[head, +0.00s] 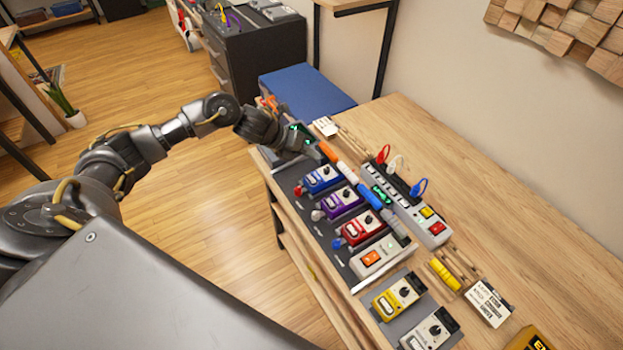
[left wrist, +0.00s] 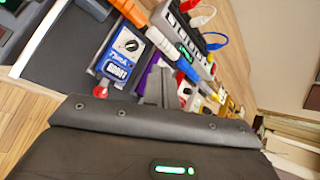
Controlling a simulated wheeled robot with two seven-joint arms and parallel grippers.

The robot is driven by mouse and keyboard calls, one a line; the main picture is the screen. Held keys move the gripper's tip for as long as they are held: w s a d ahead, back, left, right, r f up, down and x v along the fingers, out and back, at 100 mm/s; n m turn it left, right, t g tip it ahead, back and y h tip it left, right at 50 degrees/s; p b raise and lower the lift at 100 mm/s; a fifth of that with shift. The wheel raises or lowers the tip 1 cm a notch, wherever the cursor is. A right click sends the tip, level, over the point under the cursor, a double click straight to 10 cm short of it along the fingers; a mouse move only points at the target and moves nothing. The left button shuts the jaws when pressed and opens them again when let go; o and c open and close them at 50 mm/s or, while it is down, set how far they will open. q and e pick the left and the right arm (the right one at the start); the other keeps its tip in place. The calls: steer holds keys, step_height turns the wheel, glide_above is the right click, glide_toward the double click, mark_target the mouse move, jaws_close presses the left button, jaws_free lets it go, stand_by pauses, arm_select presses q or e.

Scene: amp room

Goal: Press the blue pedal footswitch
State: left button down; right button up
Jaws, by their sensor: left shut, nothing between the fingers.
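The blue pedal (head: 319,180) sits on the dark pedalboard (head: 292,183), at the far end of a row of pedals. It also shows in the left wrist view (left wrist: 122,54), with a dark knob and a white label. My left gripper (head: 314,152) is shut and empty, just beyond the blue pedal in the head view and apart from it as far as I can tell. Its closed fingers (left wrist: 158,88) show in the left wrist view to the right of the blue pedal. My right gripper is not in view.
A purple pedal (head: 342,202) and a red pedal (head: 364,228) stand beside the blue one. A power strip (head: 405,207) with plugs is further right. The wooden tabletop (head: 480,190) has clear room at the back.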

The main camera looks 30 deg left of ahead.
arm_select(q)
steer(key=shift+w+a+r+m, duration=0.1)
steer(key=shift+a+r+m, duration=0.2)
steer(key=shift+a, duration=0.3)
steer(key=shift+f, duration=0.1)
steer(key=b, duration=0.5)
glide_above(308, 180)
step_height(308, 180, down, 8)
steer(key=shift+a+r, duration=0.1)
steer(key=shift+r, duration=0.1)
steer(key=shift+f+b, duration=0.55)
steer(key=shift+b, duration=0.1)
stand_by(1.0)
steer(key=shift+f+b, duration=0.4)
steer(key=shift+b, duration=0.05)
